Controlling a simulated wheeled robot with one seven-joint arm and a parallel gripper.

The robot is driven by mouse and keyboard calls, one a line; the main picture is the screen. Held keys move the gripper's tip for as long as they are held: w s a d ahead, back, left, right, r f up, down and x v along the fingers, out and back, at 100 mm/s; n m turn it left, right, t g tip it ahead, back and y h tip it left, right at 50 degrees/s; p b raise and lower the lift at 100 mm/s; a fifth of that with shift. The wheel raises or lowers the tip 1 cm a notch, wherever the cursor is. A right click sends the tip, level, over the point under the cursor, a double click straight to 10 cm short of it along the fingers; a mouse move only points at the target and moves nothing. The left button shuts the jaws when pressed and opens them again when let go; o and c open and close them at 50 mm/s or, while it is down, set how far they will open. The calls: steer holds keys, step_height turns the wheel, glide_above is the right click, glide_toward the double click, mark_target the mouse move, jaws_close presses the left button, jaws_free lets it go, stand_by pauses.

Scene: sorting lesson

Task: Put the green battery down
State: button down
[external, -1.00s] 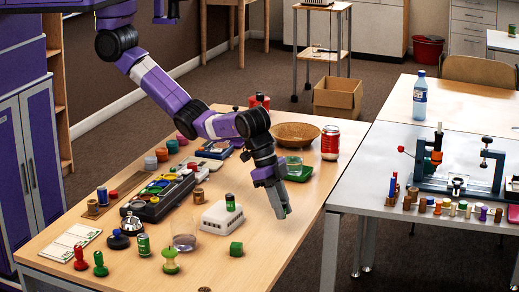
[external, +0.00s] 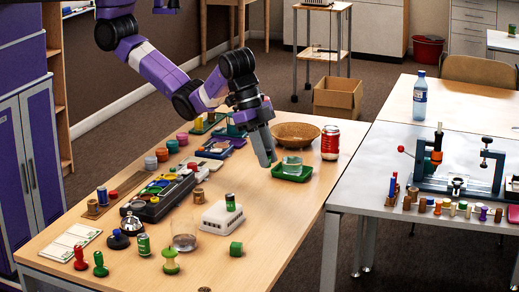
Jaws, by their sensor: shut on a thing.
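My gripper (external: 264,149) points down over the back right of the wooden table, just left of the green tray. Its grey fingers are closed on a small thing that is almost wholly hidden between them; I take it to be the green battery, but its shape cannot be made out. Another green cylinder with a dark top (external: 230,202) stands upright on the white slotted box (external: 221,217), in front of and left of my gripper. A green can-like cylinder (external: 143,244) stands at the table's front left.
The green tray (external: 306,176) holds a clear cup (external: 292,166). A brown bowl (external: 296,131) and a red can (external: 330,141) stand behind. The right front tabletop is clear.

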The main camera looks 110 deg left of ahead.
steer(key=s+d+r+p, duration=0.3)
steer(key=s+d+p, duration=0.65)
steer(key=s, duration=0.25)
steer(key=r+n+y+p, duration=0.2)
steer(key=n+p, duration=0.2)
steer(key=n, duration=0.2)
glide_above(218, 209)
steer(key=s, duration=0.2)
steer(key=f+b, duration=0.1)
steer(key=f, duration=0.6)
steer(key=f+b, duration=0.2)
steer(key=f, duration=0.5)
steer(key=shift+w+f+b, duration=0.2)
steer(key=shift+f+b, duration=0.1)
steer(key=shift+f, duration=0.1)
steer(key=shift+d+f, duration=0.1)
steer(key=shift+f, duration=2.55)
steer(key=shift+f, duration=0.2)
